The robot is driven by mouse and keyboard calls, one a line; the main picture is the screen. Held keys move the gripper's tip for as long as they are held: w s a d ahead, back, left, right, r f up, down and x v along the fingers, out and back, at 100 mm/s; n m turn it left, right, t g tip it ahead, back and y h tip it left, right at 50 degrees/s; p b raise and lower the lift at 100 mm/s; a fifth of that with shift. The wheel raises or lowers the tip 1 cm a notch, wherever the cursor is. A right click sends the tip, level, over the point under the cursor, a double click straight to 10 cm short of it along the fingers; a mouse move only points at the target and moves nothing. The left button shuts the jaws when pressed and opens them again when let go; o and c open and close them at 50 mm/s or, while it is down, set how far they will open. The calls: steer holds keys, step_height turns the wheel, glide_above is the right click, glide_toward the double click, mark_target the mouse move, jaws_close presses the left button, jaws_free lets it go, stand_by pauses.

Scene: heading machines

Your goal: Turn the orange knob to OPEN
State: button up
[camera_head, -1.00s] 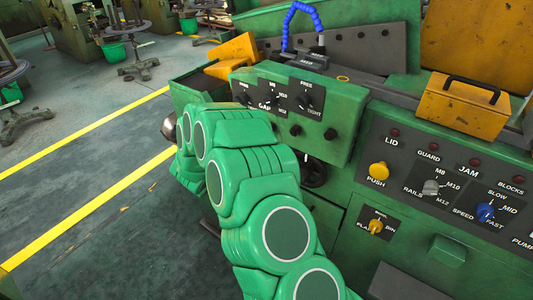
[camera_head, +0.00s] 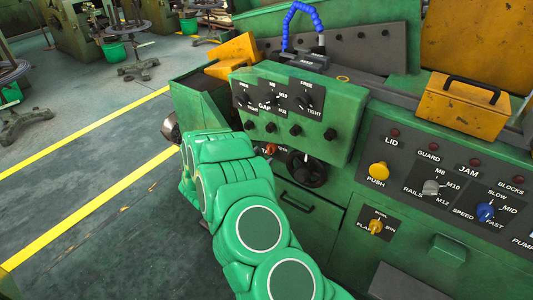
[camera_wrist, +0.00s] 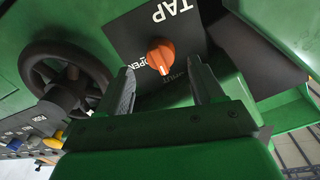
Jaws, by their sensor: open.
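The orange knob (camera_wrist: 160,54) sits on a dark plate marked TAP, OPEN and SHUT in the wrist view. The lettering appears turned around. A pale mark on the knob points down in that view, towards the SHUT side; its exact setting is hard to tell. My gripper (camera_wrist: 161,68) is open, one finger on either side of the knob in the picture. The knob appears just beyond the fingertips, and I see no contact. In the head view the orange knob (camera_head: 271,149) shows below the GAP panel, partly behind my arm. My gripper is hidden there.
The green GAP panel (camera_head: 345,118) overhangs above. A control panel with a yellow push button (camera_head: 378,171) is at the right. Open floor lies left.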

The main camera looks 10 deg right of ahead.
mark_target(271, 149)
steer(key=shift+x, duration=1.95)
steer(key=shift+c, duration=0.5)
steer(key=c, duration=1)
